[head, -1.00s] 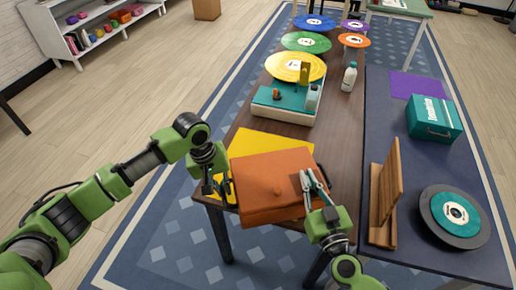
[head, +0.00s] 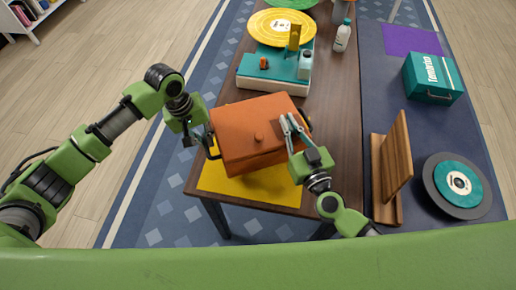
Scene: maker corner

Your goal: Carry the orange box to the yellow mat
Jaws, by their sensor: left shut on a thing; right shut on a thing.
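The orange box (head: 255,125) has a lid with a round knob and dark side handles. It is over the yellow mat (head: 250,187) on the brown wooden table, slightly turned. The mat shows along its front and left; I cannot tell whether the box touches it. My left gripper (head: 209,143) is shut on the box's left handle. My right gripper (head: 300,128) is at the box's right side, shut on its right handle, which is partly hidden.
A white bottle (head: 342,36) is at the back right. On the dark surface to the right are a wooden stand (head: 396,160), a black-and-teal disc (head: 455,186), a teal case (head: 432,77) and a purple mat (head: 411,40).

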